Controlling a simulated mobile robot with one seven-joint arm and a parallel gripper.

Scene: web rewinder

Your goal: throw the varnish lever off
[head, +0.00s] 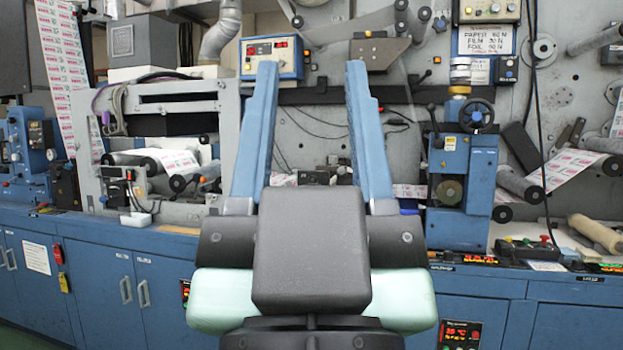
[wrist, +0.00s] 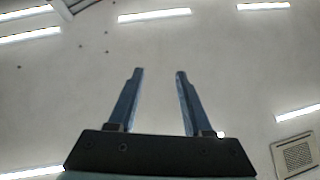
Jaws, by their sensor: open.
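My gripper (head: 311,72) stands large in the middle of the head view, its two long blue fingers pointing up and wide apart, with nothing between them. In the wrist view my gripper (wrist: 160,73) is also open and empty against a pale ceiling. A thin black lever (head: 434,124) with a round knob stands nearly upright on the left side of a blue unit (head: 470,190), right of my fingers. I cannot read a label that names it as the varnish lever. My gripper appears apart from it.
A black handwheel (head: 475,116) sits on top of the blue unit. A control box with red digits (head: 272,56) is behind my left finger. A grey framed station (head: 155,110) with printed web stands at left. Blue cabinets (head: 130,290) run along the front.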

